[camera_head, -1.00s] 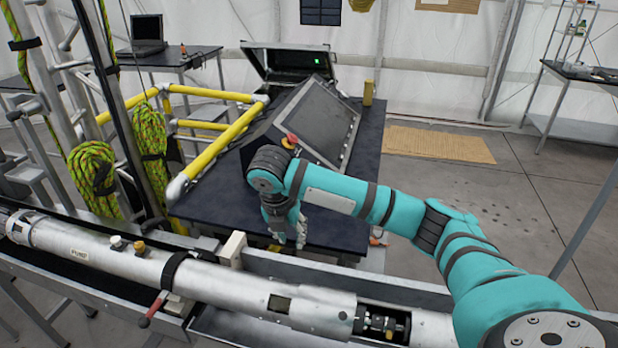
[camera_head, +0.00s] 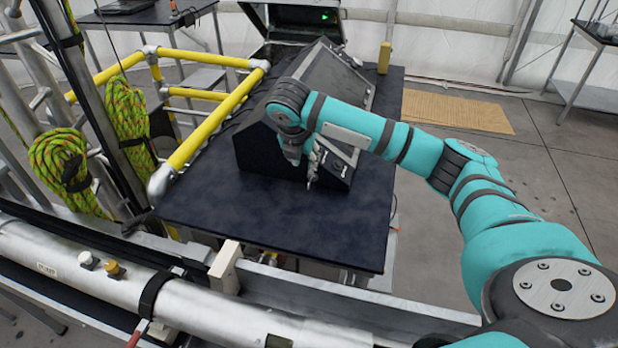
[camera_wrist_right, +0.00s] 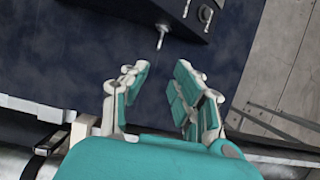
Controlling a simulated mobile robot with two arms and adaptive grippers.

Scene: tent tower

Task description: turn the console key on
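The console (camera_head: 262,150) is a dark box with a sloped face, standing on the dark table. In the right wrist view the console (camera_wrist_right: 135,12) shows at the top. A small silver piece (camera_wrist_right: 161,38), which looks like the key, sticks out from its front face. My right gripper (camera_head: 302,165) is in front of the console in the head view and hides part of it. In the wrist view my right gripper (camera_wrist_right: 160,88) is open and empty. The silver piece lies beyond its fingertips, apart from them. Whether the key is turned cannot be told. My left gripper is out of view.
The dark table (camera_head: 240,217) is bare in front of the console. A yellow rail (camera_head: 215,120) runs along its left side. A silver tube (camera_head: 190,305) lies in the foreground. An open case (camera_head: 290,45) with a green light stands behind the console.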

